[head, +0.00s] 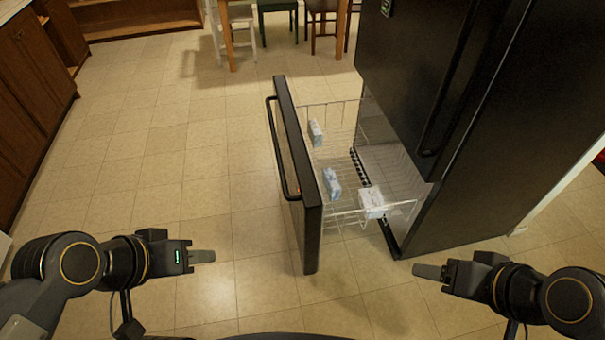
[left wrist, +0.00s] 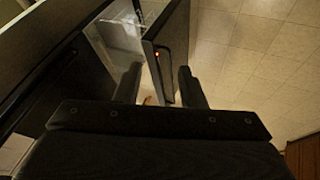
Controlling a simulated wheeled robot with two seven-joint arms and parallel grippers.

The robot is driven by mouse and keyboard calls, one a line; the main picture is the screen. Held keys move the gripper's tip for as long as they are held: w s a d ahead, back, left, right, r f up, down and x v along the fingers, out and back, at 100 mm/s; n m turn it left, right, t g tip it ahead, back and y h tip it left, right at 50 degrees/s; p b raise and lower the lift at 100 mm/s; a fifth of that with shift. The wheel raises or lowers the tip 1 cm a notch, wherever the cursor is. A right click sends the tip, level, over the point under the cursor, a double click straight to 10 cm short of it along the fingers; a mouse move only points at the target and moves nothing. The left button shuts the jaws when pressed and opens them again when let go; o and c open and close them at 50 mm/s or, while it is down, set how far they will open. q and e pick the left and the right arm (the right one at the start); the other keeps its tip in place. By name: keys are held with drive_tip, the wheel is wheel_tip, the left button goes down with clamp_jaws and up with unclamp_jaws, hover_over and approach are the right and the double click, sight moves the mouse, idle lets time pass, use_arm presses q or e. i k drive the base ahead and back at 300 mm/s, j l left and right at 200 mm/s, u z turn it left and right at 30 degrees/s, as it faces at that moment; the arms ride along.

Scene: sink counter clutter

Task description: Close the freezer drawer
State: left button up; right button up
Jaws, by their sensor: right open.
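The black freezer drawer (head: 299,180) is pulled well out from the bottom of the black fridge (head: 480,130). Its front panel faces left and carries a long bar handle (head: 278,150). Behind the panel is a wire basket (head: 345,215) holding three small packages (head: 332,184). My left gripper (head: 208,256) is left of the drawer front, apart from it. In the left wrist view its two fingers (left wrist: 160,80) are spread with nothing gripped, and the drawer front (left wrist: 165,40) shows beyond them. My right gripper (head: 422,271) is open and empty, right of the drawer near the fridge's lower front corner.
Tiled floor (head: 160,150) left of the drawer is clear. Brown wooden cabinets (head: 30,90) stand along the left edge. Chairs and table legs (head: 278,15) stand at the back. The upper fridge door handle (head: 445,90) is at the upper right.

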sight(301, 188)
drive_tip(key=j, duration=0.7)
drive_tip(key=i+j+z, duration=0.15)
drive_tip(key=i+z, duration=0.2)
drive_tip(key=i, duration=0.15)
drive_tip(key=i+j+z, duration=0.35)
drive_tip(key=i, duration=0.2)
drive_tip(key=l, duration=0.1)
